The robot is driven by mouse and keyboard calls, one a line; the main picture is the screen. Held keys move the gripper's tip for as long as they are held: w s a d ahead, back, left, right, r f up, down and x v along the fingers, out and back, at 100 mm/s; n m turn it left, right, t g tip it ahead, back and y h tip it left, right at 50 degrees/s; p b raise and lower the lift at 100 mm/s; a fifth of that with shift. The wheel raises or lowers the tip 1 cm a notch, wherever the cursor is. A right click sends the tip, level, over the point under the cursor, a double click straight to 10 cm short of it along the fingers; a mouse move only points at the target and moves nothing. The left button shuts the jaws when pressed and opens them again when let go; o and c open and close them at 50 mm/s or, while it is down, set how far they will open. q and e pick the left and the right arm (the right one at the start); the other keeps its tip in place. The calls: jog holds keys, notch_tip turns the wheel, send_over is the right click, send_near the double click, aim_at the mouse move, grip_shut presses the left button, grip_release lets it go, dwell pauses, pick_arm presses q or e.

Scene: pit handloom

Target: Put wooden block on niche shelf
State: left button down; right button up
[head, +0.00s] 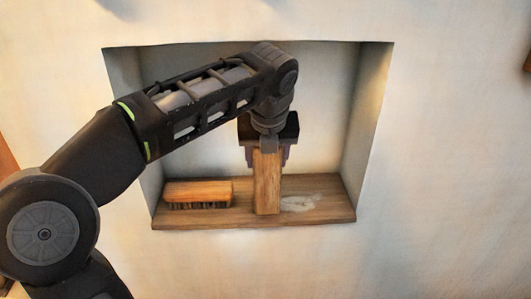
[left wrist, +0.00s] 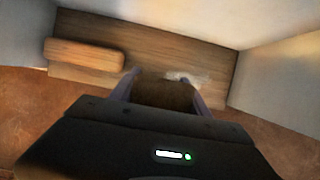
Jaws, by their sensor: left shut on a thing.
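The wooden block (head: 267,184) is upright in the head view, a tall brown piece at the middle of the niche. My left gripper (head: 266,156) comes down from above and is shut on its upper part. In the left wrist view the block (left wrist: 165,95) shows between the two fingers of my left gripper (left wrist: 165,88). The niche shelf (head: 335,208) is a brown wooden board at the bottom of the wall recess. The block's lower end appears at the board, but I cannot tell whether it touches. My right gripper is not in view.
A wooden brush (head: 198,192) with dark bristles lies on the left of the shelf, close to the block. A whitish patch (head: 300,203) lies just right of the block. The niche's side walls (head: 366,120) and upper edge enclose my left forearm's end. The shelf's right end is clear.

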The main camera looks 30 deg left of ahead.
pick_arm(q)
jog(key=w, duration=0.1)
jog(key=w+a+f+p, duration=0.1)
jog(key=w+a, duration=0.1)
jog(key=shift+a+f+p, duration=0.2)
jog(key=shift+f+p, duration=0.05)
jog(key=shift+p, duration=0.1)
jog(key=shift+f, duration=0.15)
jog(key=shift+f, duration=0.1)
jog(key=c, duration=0.5)
grip_release()
